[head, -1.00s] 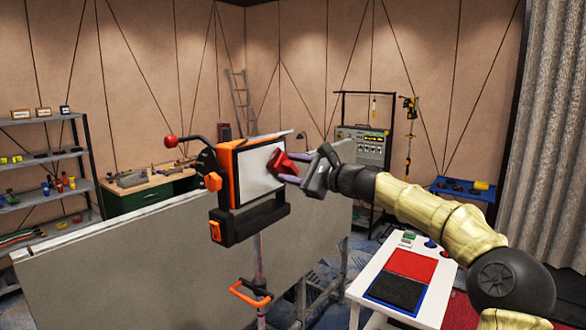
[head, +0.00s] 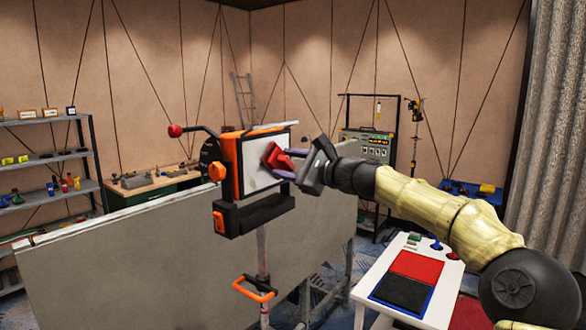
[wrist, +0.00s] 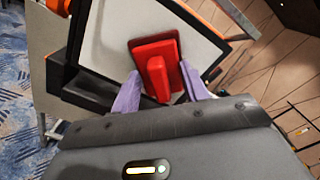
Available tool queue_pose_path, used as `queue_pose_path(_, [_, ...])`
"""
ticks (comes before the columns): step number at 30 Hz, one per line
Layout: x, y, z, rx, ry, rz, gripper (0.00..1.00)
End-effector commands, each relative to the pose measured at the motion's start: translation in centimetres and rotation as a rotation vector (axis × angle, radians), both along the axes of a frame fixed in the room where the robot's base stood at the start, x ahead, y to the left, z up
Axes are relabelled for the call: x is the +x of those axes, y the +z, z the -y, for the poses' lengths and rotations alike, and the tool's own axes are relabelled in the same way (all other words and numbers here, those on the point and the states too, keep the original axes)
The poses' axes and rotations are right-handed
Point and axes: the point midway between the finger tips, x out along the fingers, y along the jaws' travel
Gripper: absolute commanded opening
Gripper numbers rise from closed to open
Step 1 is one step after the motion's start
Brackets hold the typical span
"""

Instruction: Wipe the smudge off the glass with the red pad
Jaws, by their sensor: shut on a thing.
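My gripper (head: 285,163) is shut on the red pad (head: 277,157). In the wrist view the pad (wrist: 157,72) sits between the two purple fingers (wrist: 157,92), its flat face against or very close to the glass; I cannot tell if it touches. The glass (head: 256,175) is a pale upright panel in an orange and black frame (head: 230,170), and it also shows in the wrist view (wrist: 113,35). I see no smudge on the part of the glass in view; the pad and gripper hide some of it.
A long grey panel (head: 130,260) stands behind the frame. A white table (head: 408,252) with a red and a black square is at the lower right. Shelves (head: 45,160) stand at the far left, and a green workbench (head: 150,188) is behind the panel.

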Motion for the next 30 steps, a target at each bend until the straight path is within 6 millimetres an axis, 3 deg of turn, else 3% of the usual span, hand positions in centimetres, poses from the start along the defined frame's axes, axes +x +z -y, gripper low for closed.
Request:
queue_pose_path(8, [-0.2, 0.0, -0.2, 0.001, 0.003, 0.001, 0.26])
queue_pose_path(24, [-3.0, -0.1, -2.2, -0.001, 0.003, 0.001, 0.26])
queue_pose_path(30, [-3.1, 0.1, -2.2, 0.001, 0.001, -0.001, 0.26])
